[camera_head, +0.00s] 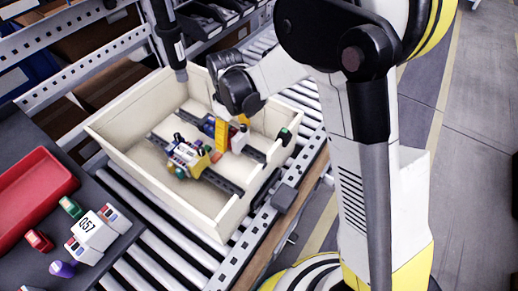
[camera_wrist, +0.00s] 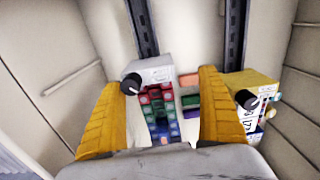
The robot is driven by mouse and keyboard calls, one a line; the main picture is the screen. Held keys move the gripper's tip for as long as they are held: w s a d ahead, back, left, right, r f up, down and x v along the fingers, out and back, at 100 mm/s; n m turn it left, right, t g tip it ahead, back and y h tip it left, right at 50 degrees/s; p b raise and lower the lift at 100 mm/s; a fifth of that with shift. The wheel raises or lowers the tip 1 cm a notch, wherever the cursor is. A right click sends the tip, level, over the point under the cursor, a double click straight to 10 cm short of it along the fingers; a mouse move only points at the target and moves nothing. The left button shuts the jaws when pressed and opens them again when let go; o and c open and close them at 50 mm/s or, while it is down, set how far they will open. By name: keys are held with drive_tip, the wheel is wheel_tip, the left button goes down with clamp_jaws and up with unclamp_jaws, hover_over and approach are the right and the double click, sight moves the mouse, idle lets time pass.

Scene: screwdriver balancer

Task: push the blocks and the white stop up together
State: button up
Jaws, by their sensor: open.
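In the wrist view, the white stop (camera_wrist: 155,70) with a black knob stands between my two yellow fingers. A group of coloured blocks (camera_wrist: 160,112), red, green and blue, lies directly behind it, nearer my palm. My gripper (camera_wrist: 167,80) is open, with one finger on each side of the stop and blocks; I cannot tell whether either finger touches them. In the head view, my gripper (camera_head: 231,129) reaches down into the cream box (camera_head: 205,212), over the dark rails. The white stop (camera_head: 240,141) shows beside a finger, and the blocks (camera_head: 208,126) are partly hidden.
A second row of blocks (camera_head: 183,153) with a yellow stop (camera_head: 198,166) sits on the other rail; that stop (camera_wrist: 252,84) is just right of my right finger in the wrist view. The box walls are close around. A red tray (camera_head: 35,195) and loose blocks lie left.

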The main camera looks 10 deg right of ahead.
drive_tip(key=shift+s+d, duration=0.25)
drive_tip(key=shift+d, duration=0.15)
drive_tip(key=shift+r, duration=0.1)
idle(0.4)
drive_tip(key=shift+r+p, duration=0.6)
drive_tip(key=shift+r, duration=0.3)
wheel_tip(320, 180, up, 12)
drive_tip(key=p, duration=0.8)
drive_tip(key=shift+s+d+f, duration=0.15)
drive_tip(key=shift+s+d, duration=0.1)
drive_tip(key=shift+d, duration=0.05)
idle(1.1)
